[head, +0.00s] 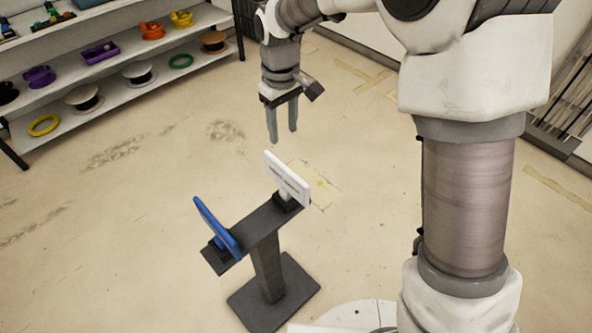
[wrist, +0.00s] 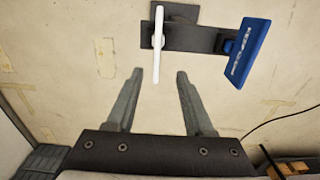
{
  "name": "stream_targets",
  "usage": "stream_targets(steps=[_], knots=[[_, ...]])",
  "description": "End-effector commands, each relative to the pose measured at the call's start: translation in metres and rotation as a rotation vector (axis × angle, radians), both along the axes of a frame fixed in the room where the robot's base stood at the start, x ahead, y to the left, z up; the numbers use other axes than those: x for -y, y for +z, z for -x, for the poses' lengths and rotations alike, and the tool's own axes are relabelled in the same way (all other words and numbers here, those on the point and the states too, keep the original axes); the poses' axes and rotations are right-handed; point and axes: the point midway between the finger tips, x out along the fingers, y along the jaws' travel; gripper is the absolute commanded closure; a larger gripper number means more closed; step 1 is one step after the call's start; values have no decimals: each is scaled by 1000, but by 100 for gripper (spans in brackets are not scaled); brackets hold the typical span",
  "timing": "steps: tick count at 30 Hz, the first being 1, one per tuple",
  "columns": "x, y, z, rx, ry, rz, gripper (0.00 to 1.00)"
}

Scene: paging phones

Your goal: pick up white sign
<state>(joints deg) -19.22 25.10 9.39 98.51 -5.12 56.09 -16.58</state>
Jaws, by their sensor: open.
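The white sign (head: 287,178) is a thin panel standing upright on the far right end of a dark stand (head: 262,224) in the head view. In the wrist view the white sign (wrist: 158,45) shows nearly edge-on, on the dark bar (wrist: 196,38). My gripper (head: 283,138) points down above and behind the sign in the head view, its fingers apart and empty. In the wrist view my gripper (wrist: 169,76) has open fingers, with the sign just beyond the fingertips, between their lines. No contact shows.
A blue sign (head: 217,228) stands on the other end of the bar, and it also shows in the wrist view (wrist: 245,48). A shelf (head: 125,95) with coloured items and spools is at the back left. The floor around the stand is clear.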

Motion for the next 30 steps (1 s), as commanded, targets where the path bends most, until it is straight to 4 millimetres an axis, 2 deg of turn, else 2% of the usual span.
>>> stream_targets(steps=[8, 21, 24, 30], knots=[[-8, -19, -2, -15, 22, 2, 48], [-7, -109, -1, -16, 20, 3, 48], [-8, -123, -1, -15, 20, 2, 48], [-7, -135, -1, -14, 20, 2, 48]])
